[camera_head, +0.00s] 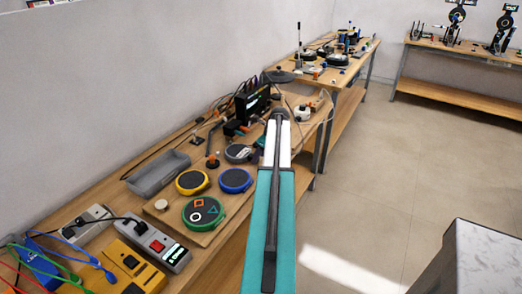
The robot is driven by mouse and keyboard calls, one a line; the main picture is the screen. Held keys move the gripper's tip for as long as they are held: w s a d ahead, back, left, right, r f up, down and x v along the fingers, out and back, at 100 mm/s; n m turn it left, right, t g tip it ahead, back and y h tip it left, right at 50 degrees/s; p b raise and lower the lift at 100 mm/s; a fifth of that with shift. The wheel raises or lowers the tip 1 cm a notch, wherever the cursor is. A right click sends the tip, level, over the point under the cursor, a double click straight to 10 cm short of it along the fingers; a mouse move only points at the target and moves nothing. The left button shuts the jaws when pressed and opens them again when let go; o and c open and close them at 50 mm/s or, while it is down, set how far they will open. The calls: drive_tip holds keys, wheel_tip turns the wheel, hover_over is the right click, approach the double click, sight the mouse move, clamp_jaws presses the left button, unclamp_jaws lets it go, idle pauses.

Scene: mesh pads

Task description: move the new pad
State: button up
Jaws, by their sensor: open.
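Several round pads lie on a wooden board (160,222) on the bench. One pad has a yellow rim (191,182) and a dark top, and one has a blue rim (235,180) and a dark top. A green-rimmed pad (203,214) with coloured shapes on its dark face lies in front of them. A grey round item (239,153) lies behind the blue pad, partly beside my arm. Nothing visible marks which pad is the new one. My teal and white arm link crosses the middle of the view. I cannot make out my gripper.
A grey tray (158,174) lies left of the pads. A grey box with a red button (158,246), a yellow meter (128,270) and cables crowd the near left. A black device (252,100) with cables stands farther back.

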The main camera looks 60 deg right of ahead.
sight(252, 155)
drive_tip(key=shift+x, duration=0.75)
clamp_jaws()
drive_tip(key=shift+w, duration=0.1)
drive_tip(key=shift+w+p, duration=0.35)
drive_tip(key=shift+w, duration=1)
unclamp_jaws()
